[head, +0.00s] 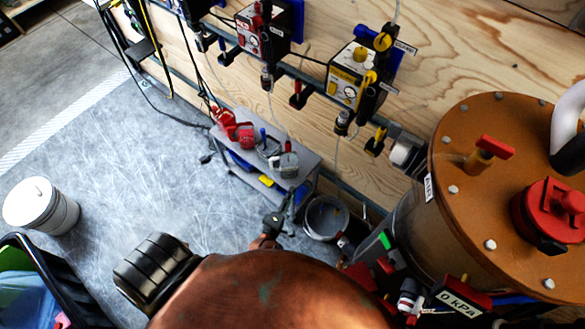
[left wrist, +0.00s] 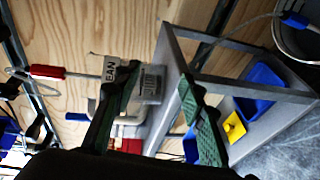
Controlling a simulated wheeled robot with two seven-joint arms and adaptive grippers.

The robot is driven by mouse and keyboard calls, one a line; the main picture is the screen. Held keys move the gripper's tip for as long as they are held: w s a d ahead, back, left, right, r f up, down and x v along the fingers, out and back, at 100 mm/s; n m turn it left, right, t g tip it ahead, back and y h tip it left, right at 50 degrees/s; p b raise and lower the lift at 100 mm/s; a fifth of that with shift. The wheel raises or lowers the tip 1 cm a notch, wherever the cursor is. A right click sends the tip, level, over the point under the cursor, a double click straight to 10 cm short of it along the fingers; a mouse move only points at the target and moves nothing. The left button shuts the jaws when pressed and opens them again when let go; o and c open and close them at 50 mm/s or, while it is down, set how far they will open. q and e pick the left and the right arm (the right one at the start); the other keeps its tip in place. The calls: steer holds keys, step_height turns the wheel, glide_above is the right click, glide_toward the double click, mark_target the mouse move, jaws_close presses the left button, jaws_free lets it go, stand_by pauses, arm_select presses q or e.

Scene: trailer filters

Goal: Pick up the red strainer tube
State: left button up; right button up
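Several red items (head: 232,128) lie at the left end of a small grey bench (head: 306,160) against the plywood wall. I cannot tell for sure which of them is the red strainer tube. My left gripper (head: 283,208) is near the right front end of the bench, apart from the red items. In the left wrist view its green-padded fingers (left wrist: 158,118) stand wide apart with nothing held between them. Beyond them show a grey block with a label (left wrist: 148,84) and, partly hidden by a finger, red items (left wrist: 128,145). My right gripper is not in view.
A grey bucket (head: 325,217) stands right of the bench. Blue and yellow bins (left wrist: 262,88) sit on the bench's lower shelf. A large orange-lidded tank (head: 455,135) fills the right.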

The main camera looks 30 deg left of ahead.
arm_select(q)
steer(key=w+a+r+n+t+y+b, duration=0.1)
steer(key=w+r+n+y, duration=0.15)
steer(key=r+n, duration=0.3)
steer(key=w+a+r+n+y+b, duration=0.1)
steer(key=w+r+n+y+b, duration=0.15)
steer(key=r+n, duration=0.3)
steer(key=n+g+y+b, duration=0.2)
steer(key=n+g+y, duration=0.15)
steer(key=n, duration=1.05)
glide_toward(288, 147)
steer(key=a+x, duration=0.1)
steer(key=x, duration=0.3)
steer(key=shift+y+b+x, duration=0.25)
steer(key=shift+b+x, duration=0.2)
steer(key=shift+x, duration=0.4)
steer(key=w, duration=0.1)
steer(key=w+a+b, duration=0.1)
steer(key=w+a, duration=0.1)
steer(key=shift+w+f, duration=0.2)
steer(key=shift+w, duration=0.05)
steer(key=shift+w+a+r+b, duration=0.1)
steer(key=shift+w+a+b, duration=0.2)
steer(key=shift+w, duration=0.1)
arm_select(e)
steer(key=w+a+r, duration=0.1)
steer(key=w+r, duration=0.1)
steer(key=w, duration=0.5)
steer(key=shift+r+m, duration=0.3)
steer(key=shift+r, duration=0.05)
